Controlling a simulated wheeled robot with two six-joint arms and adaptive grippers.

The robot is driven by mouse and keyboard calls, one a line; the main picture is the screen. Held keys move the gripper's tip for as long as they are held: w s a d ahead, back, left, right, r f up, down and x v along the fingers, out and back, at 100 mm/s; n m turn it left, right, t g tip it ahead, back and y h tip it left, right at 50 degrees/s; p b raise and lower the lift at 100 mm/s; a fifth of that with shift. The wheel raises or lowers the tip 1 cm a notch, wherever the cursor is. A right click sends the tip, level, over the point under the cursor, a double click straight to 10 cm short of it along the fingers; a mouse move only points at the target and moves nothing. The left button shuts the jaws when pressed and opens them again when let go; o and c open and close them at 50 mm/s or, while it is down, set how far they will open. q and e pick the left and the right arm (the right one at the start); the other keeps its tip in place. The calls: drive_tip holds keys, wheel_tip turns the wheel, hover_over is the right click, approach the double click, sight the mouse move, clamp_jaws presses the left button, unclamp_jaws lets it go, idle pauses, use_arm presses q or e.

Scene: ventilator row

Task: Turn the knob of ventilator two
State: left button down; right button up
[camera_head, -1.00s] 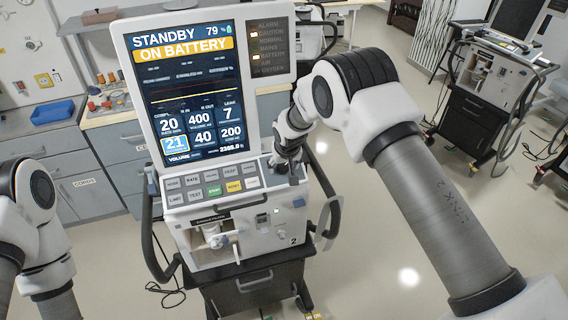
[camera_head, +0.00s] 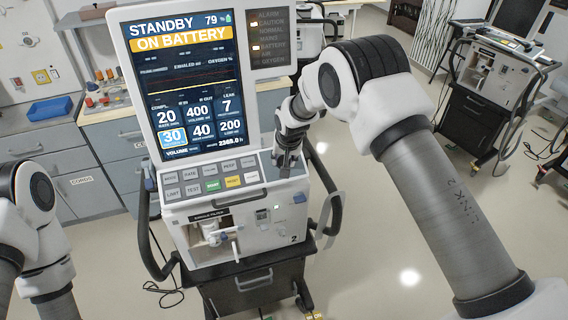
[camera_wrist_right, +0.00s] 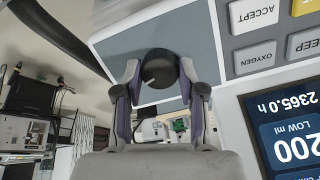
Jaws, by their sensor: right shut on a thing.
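Ventilator two (camera_head: 275,222) stands in the middle of the head view, with a "2" on its lower front. Its screen (camera_head: 190,90) reads "STANDBY" and "ON BATTERY", with a highlighted box showing 30. My right gripper (camera_head: 288,166) points down at the right end of its button panel. In the right wrist view the dark round knob (camera_wrist_right: 158,68) sits between the two fingertips of my right gripper (camera_wrist_right: 160,76), which is shut on it. In the head view the gripper hides the knob. My left arm shows at the left edge, but its gripper is out of view.
Panel buttons (camera_head: 212,186) lie left of the knob. A side handle (camera_head: 330,205) stands off the ventilator's right side. A counter with a blue tray (camera_head: 49,108) is behind at left. Another ventilator cart (camera_head: 485,100) stands at the back right, with open floor between.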

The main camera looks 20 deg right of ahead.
drive_tip(key=shift+f+m+b, duration=0.15)
drive_tip(key=shift+m+b, duration=0.55)
drive_tip(key=shift+m, duration=0.5)
drive_tip(key=o, duration=1.1)
drive_tip(key=shift+o, duration=0.2)
drive_tip(key=shift+r, duration=0.2)
drive_tip(key=v, duration=1.1)
drive_tip(key=shift+r, duration=0.3)
drive_tip(key=shift+s+d, duration=0.1)
drive_tip(key=shift+d, duration=0.05)
